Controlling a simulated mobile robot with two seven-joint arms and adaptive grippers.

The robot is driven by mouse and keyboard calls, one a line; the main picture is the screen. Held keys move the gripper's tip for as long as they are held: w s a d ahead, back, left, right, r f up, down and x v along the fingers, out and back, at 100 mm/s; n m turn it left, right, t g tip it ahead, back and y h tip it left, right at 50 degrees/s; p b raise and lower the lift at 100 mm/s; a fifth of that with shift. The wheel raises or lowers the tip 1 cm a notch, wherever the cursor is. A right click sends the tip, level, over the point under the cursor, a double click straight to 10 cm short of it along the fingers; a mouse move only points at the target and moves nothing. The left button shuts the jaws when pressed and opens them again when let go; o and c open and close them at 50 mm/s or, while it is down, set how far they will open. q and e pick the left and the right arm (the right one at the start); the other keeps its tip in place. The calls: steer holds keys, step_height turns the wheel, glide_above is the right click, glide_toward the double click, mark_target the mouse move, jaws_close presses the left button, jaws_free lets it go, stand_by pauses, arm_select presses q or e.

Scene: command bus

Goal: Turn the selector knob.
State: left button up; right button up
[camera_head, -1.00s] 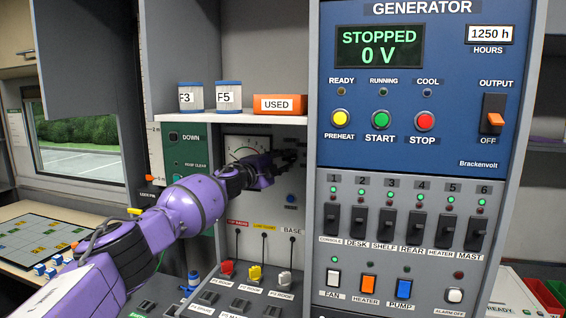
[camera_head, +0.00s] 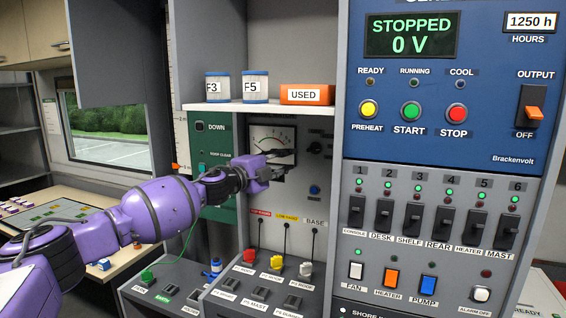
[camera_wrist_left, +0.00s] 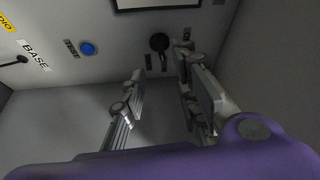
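The selector knob (camera_head: 314,148) is a small black round knob on the grey panel, just right of the needle meter. It also shows as a dark knob in the left wrist view (camera_wrist_left: 159,42). My left gripper (camera_head: 287,160) is in front of the meter's lower right corner, left of the knob and slightly lower. In the left wrist view its two fingers (camera_wrist_left: 163,85) are spread apart with nothing between them. The knob shows beyond the fingertips, between their lines, apart from them. My right gripper is not in view.
A blue button (camera_head: 314,189) is below the knob. The generator cabinet (camera_head: 345,130) stands close on the right. A shelf (camera_head: 240,106) with jars and an orange USED box overhangs above. Coloured plugs (camera_head: 277,263) on cables are below.

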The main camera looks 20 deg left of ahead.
arm_select(q)
steer(key=shift+f, duration=0.1)
stand_by(0.4)
